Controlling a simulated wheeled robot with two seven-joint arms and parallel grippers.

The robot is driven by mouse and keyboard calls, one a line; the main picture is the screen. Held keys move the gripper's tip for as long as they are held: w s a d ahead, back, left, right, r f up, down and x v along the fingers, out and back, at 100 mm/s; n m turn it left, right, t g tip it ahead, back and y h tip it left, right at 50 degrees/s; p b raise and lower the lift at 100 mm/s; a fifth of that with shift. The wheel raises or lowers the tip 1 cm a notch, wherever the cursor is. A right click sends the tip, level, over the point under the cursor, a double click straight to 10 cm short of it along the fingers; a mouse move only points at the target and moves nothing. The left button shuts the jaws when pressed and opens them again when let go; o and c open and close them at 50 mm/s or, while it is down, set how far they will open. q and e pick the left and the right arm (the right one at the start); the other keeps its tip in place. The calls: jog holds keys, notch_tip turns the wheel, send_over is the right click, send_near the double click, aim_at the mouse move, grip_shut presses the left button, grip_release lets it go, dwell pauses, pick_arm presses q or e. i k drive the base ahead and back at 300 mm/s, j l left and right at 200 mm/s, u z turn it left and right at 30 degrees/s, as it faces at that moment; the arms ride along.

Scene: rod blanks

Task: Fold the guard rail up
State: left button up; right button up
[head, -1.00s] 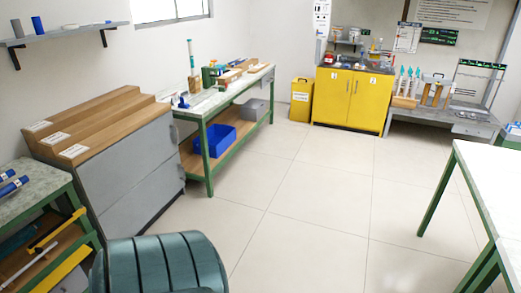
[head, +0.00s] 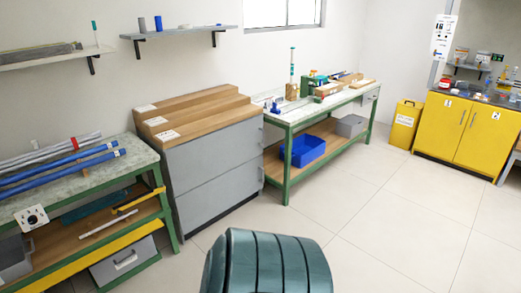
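A long yellow bar (head: 105,247) runs along the front of the green-framed bench at the left, low down at the edge of the lower shelf. It looks like the guard rail, but I cannot tell for sure. Its left end runs out of the picture, and I cannot make out a hinge. A smaller yellow piece (head: 140,200) lies higher, above the lower shelf near the right legs. Neither of my grippers is in view.
Blue and grey rods (head: 75,165) lie on the left bench top. A grey cabinet with wooden steps (head: 215,165) stands beside it. A second bench holds a blue bin (head: 303,150). A yellow cabinet (head: 465,132) stands far right. The tiled floor (head: 375,215) is clear.

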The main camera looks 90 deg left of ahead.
aim_at(64, 274)
jog(key=u, duration=4.4)
